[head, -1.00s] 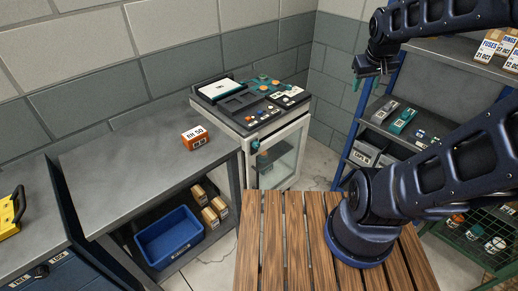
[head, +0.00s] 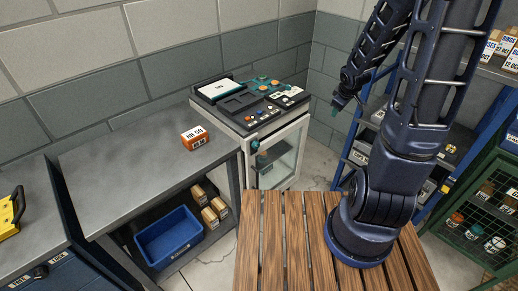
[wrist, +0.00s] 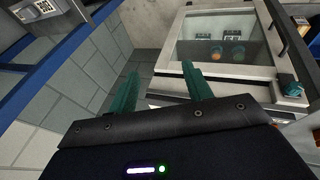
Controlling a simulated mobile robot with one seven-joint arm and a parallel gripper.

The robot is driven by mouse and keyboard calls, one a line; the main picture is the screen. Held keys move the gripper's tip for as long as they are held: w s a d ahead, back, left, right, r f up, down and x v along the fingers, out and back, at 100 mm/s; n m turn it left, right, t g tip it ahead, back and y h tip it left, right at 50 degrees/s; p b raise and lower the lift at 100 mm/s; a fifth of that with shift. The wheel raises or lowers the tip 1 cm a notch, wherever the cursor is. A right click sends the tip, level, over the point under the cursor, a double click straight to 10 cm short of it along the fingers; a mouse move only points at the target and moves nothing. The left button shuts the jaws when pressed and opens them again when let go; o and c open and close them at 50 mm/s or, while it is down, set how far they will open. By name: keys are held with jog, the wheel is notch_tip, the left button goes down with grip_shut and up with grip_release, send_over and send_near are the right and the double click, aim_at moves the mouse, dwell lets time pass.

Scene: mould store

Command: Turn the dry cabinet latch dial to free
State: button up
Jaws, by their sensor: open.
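The dry cabinet (head: 289,157) stands in the back corner, with a pale frame and a glass door. Its latch dial (head: 254,144) is a small teal knob at the upper left of the door in the head view. The dial (wrist: 291,86) also shows at the right in the wrist view, which sees the cabinet turned. My gripper (head: 336,106) is in the air to the right of the cabinet, apart from the dial. Its two teal fingers (wrist: 157,85) are spread and empty in the wrist view. The dial's markings are too small to read.
A dark tray of parts (head: 249,100) lies on the cabinet top. A grey bench (head: 115,165) with an orange meter (head: 194,140) stands to the left, a blue bin (head: 168,238) below. A blue-framed shelf (head: 347,150) is close to the right of my gripper.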

jog(key=w+a+f+n+y, duration=0.1)
jog(key=a+f+n+y, duration=0.1)
jog(key=f, duration=0.4)
jog(key=w+a+f+n+y, duration=0.1)
jog(key=a+f+n, duration=0.15)
jog(key=f, duration=0.45)
jog(key=m+t+y, duration=0.5)
jog(key=t+y, duration=0.6)
jog(key=y, duration=0.2)
send_near(258, 147)
jog(key=x, duration=0.9)
jog(key=shift+a+r, duration=0.1)
jog(key=shift+r, duration=0.15)
jog(key=c, duration=0.8)
